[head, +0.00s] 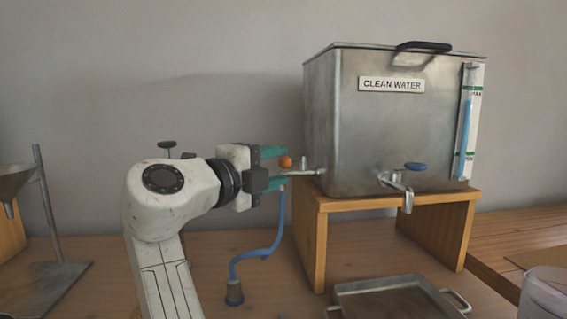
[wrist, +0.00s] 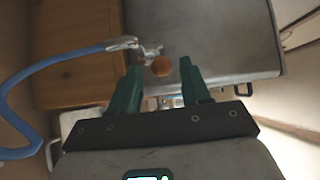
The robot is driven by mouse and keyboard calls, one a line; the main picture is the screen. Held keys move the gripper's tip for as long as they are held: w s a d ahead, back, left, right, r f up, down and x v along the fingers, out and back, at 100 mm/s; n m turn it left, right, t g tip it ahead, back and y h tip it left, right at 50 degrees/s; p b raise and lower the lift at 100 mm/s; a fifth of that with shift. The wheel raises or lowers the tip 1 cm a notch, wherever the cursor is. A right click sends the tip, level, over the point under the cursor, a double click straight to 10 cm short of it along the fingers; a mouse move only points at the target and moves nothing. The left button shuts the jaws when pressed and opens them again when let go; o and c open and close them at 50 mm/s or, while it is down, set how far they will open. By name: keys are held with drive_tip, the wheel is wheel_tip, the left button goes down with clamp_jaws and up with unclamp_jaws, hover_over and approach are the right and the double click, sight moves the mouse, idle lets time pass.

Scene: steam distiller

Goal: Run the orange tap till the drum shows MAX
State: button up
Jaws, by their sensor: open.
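The drum (head: 335,115) is a square steel tank marked CLEAN WATER on a wooden stand. Its gauge (head: 467,135) on the right shows a blue column whose top is a little below the green MAX mark (head: 475,92). The orange tap (head: 285,161) has a round orange knob on a metal spout at the drum's left side. The knob also shows in the wrist view (wrist: 161,66). My gripper (head: 275,168) is open, its green fingers on either side of the knob near their tips. In the wrist view the fingers (wrist: 160,80) appear apart from the knob.
A blue hose (head: 257,254) hangs below the orange tap. A blue-handled tap (head: 398,183) is on the drum's front. The wooden stand (head: 312,240) is close right of my gripper. A metal tray (head: 345,302) lies below. A funnel stand (head: 48,205) is at left.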

drive_tip(key=v, duration=0.7)
drive_tip(key=shift+s+a+p, duration=0.25)
drive_tip(key=shift+p, duration=0.1)
drive_tip(key=shift+c, duration=0.4)
